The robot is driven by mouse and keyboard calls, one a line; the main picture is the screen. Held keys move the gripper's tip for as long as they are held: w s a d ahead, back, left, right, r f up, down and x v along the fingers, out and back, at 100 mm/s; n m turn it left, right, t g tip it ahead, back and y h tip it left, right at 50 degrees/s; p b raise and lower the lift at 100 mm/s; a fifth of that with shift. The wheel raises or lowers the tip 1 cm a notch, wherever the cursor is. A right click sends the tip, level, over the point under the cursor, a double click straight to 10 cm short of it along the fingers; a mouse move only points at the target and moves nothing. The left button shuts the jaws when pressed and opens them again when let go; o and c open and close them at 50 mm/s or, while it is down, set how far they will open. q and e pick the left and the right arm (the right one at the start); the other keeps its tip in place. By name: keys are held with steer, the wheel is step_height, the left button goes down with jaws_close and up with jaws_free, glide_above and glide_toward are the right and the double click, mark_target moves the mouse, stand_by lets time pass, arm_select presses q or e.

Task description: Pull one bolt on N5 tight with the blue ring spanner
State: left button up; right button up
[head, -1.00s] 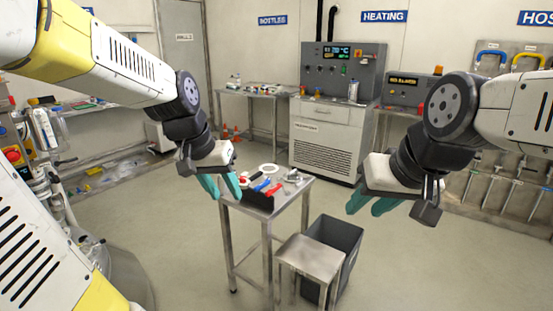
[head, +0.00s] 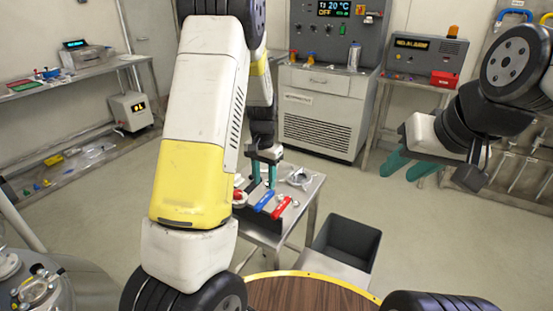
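A blue tool (head: 265,199), which looks like the blue spanner, lies on the small steel table (head: 313,190). Its ring end is too small to make out. A red tool (head: 282,207) lies just right of it. My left gripper (head: 264,178) points down over the table, right behind the blue tool. Its teal fingers are apart with nothing visible between them. I cannot tell whether they touch anything. My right gripper (head: 407,166) is open and empty, in the air right of the table. I cannot make out N5 or its bolt.
A metal part (head: 299,178) and a red-and-white item (head: 239,196) also lie on the table. A dark grey bin (head: 346,243) stands right of it. A steel vessel with fittings (head: 40,288) is at the lower left. Floor (head: 420,225) to the right is clear.

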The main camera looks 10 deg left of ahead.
mark_target(265, 198)
arm_select(q)
steer(key=shift+f, duration=0.35)
step_height(265, 198, down, 8)
steer(key=shift+f, duration=0.15)
jaws_close()
stand_by(1.4)
